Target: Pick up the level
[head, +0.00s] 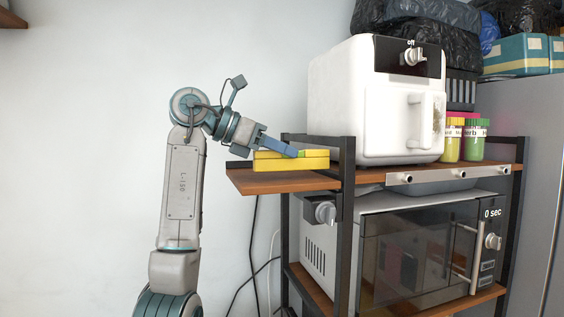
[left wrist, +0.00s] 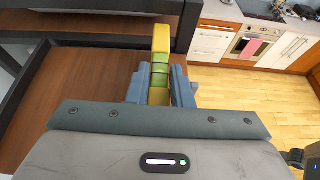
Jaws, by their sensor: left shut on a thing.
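The level is a long yellow bar with a green part (head: 262,161). In the head view it lies along the left end of the rack's wooden top shelf (head: 285,186). My left gripper (head: 295,152) reaches it from the left, with its blue fingers on the bar. In the left wrist view the level (left wrist: 160,42) stands between the two fingers, near the shelf's right edge. The left gripper (left wrist: 160,88) is shut on it. I cannot tell whether the level is lifted off the shelf. My right gripper is not in view.
A white air fryer (head: 345,95) stands on the same shelf, right of the level. Two jars (head: 474,140) are beyond it. A microwave (head: 400,255) is on the shelf below. A black rack post (head: 346,220) is close to the level's right end. Left of the shelf is free room.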

